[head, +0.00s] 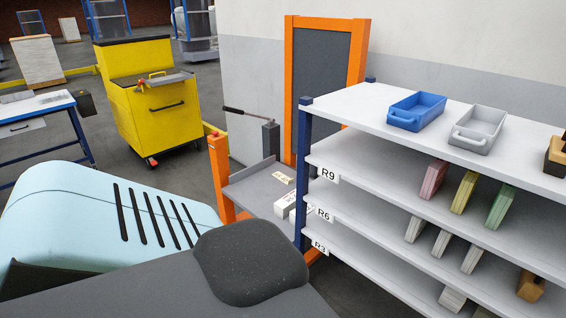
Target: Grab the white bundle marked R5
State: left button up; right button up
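No R5 mark can be read in the head view. White bundles (440,243) stand in a row on the shelf level labelled R6 (324,214), apart from each other. More pale bundles (452,299) stand partly cut off on the level below, labelled R3 (319,247). Another white block (286,204) lies on the orange-framed stacker's grey platform, left of the rack, partly hidden by the rack post. Neither of my grippers is in view.
The white rack (385,193) fills the right side. Pink (433,180), yellow (464,192) and green (500,206) bundles stand on the R9 level. Blue (416,111) and grey (478,128) trays sit on top. A yellow cabinet (150,115) stands at left behind.

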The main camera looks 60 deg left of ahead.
aim_at(282, 208)
jog(key=u, duration=1.8)
